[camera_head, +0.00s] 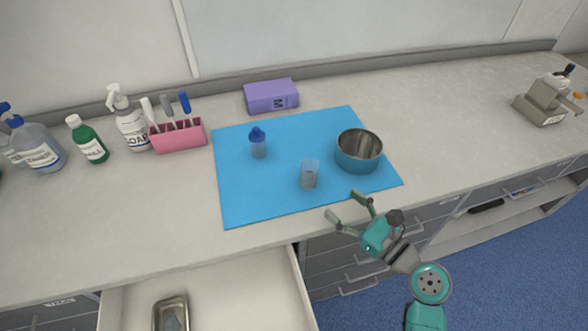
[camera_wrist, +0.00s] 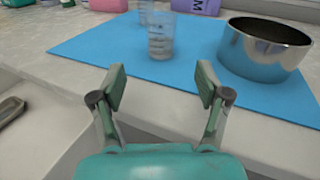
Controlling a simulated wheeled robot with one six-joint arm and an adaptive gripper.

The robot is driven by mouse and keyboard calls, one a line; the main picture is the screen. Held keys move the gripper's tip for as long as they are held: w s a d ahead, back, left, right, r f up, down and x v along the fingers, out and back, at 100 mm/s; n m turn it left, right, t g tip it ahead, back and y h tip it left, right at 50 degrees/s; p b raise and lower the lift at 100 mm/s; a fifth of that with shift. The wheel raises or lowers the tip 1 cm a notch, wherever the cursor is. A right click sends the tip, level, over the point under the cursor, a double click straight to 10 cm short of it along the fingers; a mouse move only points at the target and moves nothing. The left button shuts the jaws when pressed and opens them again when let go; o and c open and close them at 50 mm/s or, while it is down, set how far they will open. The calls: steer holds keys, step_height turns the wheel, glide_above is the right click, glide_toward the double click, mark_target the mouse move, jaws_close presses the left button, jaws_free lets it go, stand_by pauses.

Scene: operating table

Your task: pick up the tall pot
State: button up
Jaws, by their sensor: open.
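The tall pot (camera_head: 358,155) is a round, shiny metal pot with an open top. It stands upright on the right part of the blue mat (camera_head: 240,206). In the wrist view the pot (camera_wrist: 262,55) is at the upper right, beyond and to the right of my right finger. My gripper (camera_head: 346,205) is open and empty in front of the counter's front edge, apart from the pot. In the wrist view both fingers of my gripper (camera_wrist: 160,88) are spread, with only mat and counter visible between them.
A clear beaker (camera_head: 309,175) stands left of the pot on the mat, and a blue-capped bottle (camera_head: 258,144) farther left. A purple box (camera_head: 270,97) lies behind the mat. Bottles and a pink rack (camera_head: 178,136) stand at left. An open drawer (camera_head: 225,290) juts out below.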

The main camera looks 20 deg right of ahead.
mark_target(315, 176)
steer(key=shift+w+a+r, duration=0.2)
steer(key=shift+w+r, duration=0.05)
steer(key=shift+w, duration=0.15)
steer(key=shift+w+a+r, duration=0.15)
steer(key=shift+w+r, duration=0.05)
steer(key=shift+w, duration=0.2)
steer(key=x, duration=0.4)
steer(key=shift+w+a, duration=0.1)
steer(key=shift+w, duration=0.05)
steer(key=shift+x, duration=2.95)
steer(key=c, duration=1.2)
